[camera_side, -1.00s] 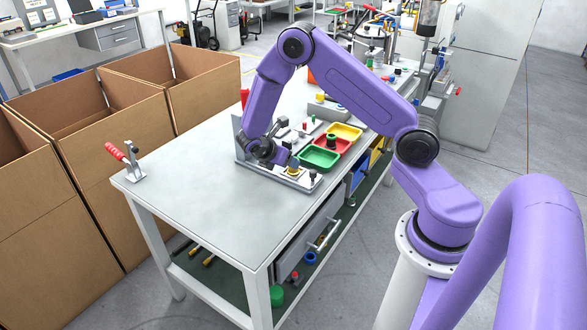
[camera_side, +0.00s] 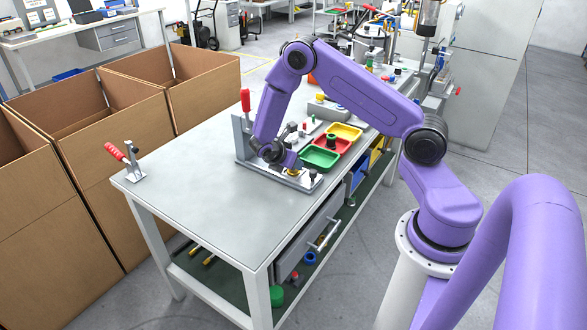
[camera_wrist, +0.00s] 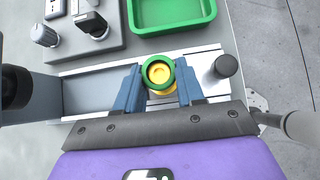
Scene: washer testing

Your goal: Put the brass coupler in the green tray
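A yellow, brass-like piece with a green ring at its top (camera_wrist: 158,72) stands on a light metal rail in the wrist view; I take it for the brass coupler. In the side view a bit of yellow (camera_side: 293,172) shows beneath my gripper (camera_side: 288,163). In the wrist view the blue fingers of my gripper (camera_wrist: 160,88) stand on either side of the piece. They look open around it, with very little room at the sides; contact is hard to judge. The green tray (camera_side: 319,158) is just right of the gripper; it also shows at the top of the wrist view (camera_wrist: 172,13), empty where visible.
A red tray (camera_side: 343,147) holding a dark green part and a yellow tray (camera_side: 344,132) lie beyond the green one. A dark round knob (camera_wrist: 226,66) stands right of the fingers. A red-handled clamp (camera_side: 245,100) rises behind the arm.

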